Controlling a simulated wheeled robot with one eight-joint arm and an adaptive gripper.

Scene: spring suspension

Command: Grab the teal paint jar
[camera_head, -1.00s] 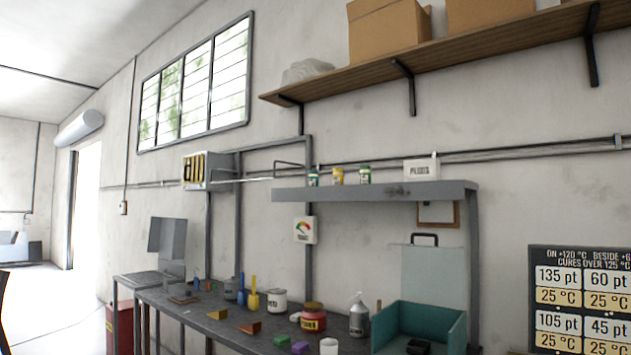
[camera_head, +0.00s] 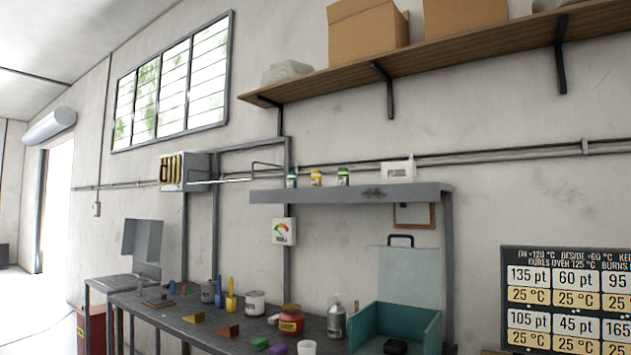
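Three small jars stand in a row on the grey metal shelf (camera_head: 350,194) above the workbench. The left jar (camera_head: 291,178) has a teal-looking band, the middle jar (camera_head: 316,178) is yellow, and the right jar (camera_head: 343,177) is green with a pale label. They are small in the picture, so the teal shade of the left one is hard to be sure of. All three look upright and apart. My gripper is not in view.
A white box (camera_head: 398,170) stands right of the jars. The workbench (camera_head: 190,334) below holds several pots, a red jar (camera_head: 291,319), a spray bottle (camera_head: 336,318) and an open teal toolbox (camera_head: 432,334). A wooden shelf with boxes (camera_head: 368,33) hangs above. A price-like board (camera_head: 566,300) is at right.

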